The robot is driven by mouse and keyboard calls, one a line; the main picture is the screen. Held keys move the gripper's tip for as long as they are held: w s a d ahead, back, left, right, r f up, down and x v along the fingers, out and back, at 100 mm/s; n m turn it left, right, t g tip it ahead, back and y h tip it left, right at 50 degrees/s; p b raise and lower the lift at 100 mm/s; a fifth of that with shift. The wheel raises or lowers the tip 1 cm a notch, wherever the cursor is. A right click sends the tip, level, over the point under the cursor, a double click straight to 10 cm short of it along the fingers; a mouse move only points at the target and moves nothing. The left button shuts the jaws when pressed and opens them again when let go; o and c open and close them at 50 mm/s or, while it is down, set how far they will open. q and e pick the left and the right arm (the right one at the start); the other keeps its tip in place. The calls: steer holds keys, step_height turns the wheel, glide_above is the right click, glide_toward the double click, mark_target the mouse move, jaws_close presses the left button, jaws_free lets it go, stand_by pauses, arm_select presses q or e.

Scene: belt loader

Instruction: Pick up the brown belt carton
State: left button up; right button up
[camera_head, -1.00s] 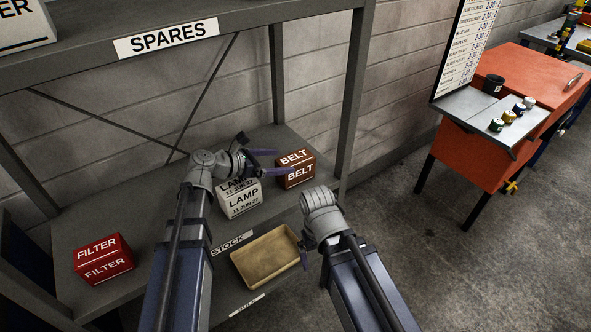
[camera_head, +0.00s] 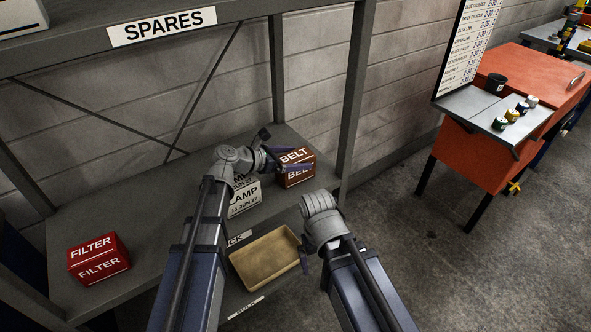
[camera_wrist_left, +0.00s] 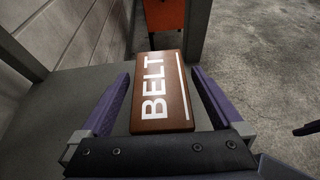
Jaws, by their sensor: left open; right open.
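The brown belt carton (camera_head: 297,176) stands on the stock shelf near its right end, lettered BELT in white. In the left wrist view its top (camera_wrist_left: 160,92) lies between the two purple fingers of my left gripper (camera_wrist_left: 162,98). Gaps show between the carton and the fingers. In the head view my left gripper (camera_head: 284,151) is open at the carton, with a finger across its front. My right gripper (camera_head: 312,250) is lower, in front of the shelf, and holds nothing visible. Its fingers are mostly hidden behind its wrist.
A white lamp carton (camera_head: 244,198) stands just left of the belt carton, partly behind my left arm. A red filter carton (camera_head: 99,259) is at the shelf's left. A tan tray (camera_head: 266,258) sits lower down. A grey shelf post (camera_head: 353,100) rises close right.

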arm_select(q)
steer(key=shift+x, duration=0.85)
steer(key=shift+a, duration=0.1)
jaws_close()
